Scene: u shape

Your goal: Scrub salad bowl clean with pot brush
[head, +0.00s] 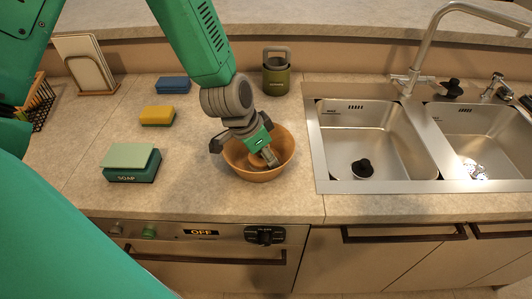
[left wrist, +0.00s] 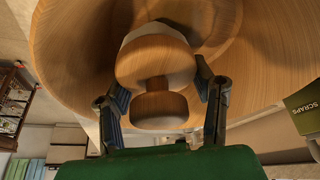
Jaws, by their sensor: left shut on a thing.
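The wooden salad bowl (head: 285,150) sits upright on the counter left of the sinks. My left gripper (head: 268,155) reaches down into it from above. In the left wrist view, my left gripper (left wrist: 163,95) is shut on the pot brush (left wrist: 155,62), with a finger on each side of its rounded wooden handle. A pale band of the brush shows beyond the handle, against the bowl's wooden inside (left wrist: 275,45). The brush is inside the bowl; whether its bristles touch the bowl is hidden. In the head view the gripper covers much of the brush. My right gripper is not in view.
The double sink (head: 325,180) is to the right.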

